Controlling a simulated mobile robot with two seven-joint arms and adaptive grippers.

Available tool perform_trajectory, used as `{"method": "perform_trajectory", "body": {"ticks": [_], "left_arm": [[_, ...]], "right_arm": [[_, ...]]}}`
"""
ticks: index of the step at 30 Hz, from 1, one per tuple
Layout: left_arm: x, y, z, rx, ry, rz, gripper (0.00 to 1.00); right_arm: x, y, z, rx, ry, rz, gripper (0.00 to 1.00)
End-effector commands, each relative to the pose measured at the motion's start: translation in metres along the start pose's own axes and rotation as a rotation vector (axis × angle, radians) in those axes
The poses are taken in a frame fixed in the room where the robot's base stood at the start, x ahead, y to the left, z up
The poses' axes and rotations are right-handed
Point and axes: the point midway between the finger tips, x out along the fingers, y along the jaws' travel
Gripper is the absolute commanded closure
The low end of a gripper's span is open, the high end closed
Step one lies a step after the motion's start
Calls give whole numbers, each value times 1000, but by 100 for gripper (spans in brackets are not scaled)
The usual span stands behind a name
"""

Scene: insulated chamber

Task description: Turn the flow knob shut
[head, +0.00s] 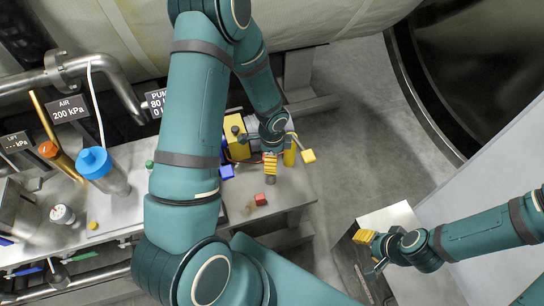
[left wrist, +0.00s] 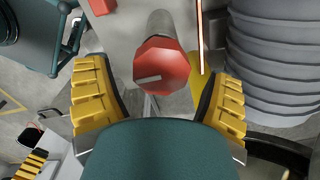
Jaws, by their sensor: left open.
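A red eight-sided knob (left wrist: 161,66) with a pale bar mark on its face sits on the end of a grey stem (left wrist: 160,24) in the left wrist view. I take it as the flow knob. My left gripper (left wrist: 157,98) is open, with one yellow ribbed finger on each side of the knob; I see no finger touching it. In the head view my left gripper (head: 289,160) is over the right end of the bench, and the knob is not clearly seen there. My right gripper (head: 368,252) is off to the right, fingers apart, away from the bench.
A ribbed grey cylinder (left wrist: 273,55) stands close right of my left gripper. The steel bench (head: 292,190) holds a red block (head: 260,199), a blue block (head: 227,172) and a blue-capped canister (head: 95,163). Clear floor (head: 362,110) lies right of the bench.

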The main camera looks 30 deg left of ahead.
Motion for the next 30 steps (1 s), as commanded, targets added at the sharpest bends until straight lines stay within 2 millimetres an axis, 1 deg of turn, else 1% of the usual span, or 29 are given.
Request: {"method": "perform_trajectory", "body": {"ticks": [5,12,15,18,23,30], "left_arm": [[-26,-1,0,-2,3,-4,17],[-74,-1,0,-1,3,-5,17],[-90,-1,0,-2,2,-5,17],[-103,0,0,-1,2,-3,17],[-113,0,1,-1,0,-1,17],[-115,0,0,0,0,0,17]], "right_arm": [[0,0,0,0,0,0,53],[0,0,0,0,0,0,53],[0,0,0,0,0,0,53],[0,0,0,0,0,0,53],[0,0,0,0,0,0,53],[0,0,0,0,0,0,53]]}}
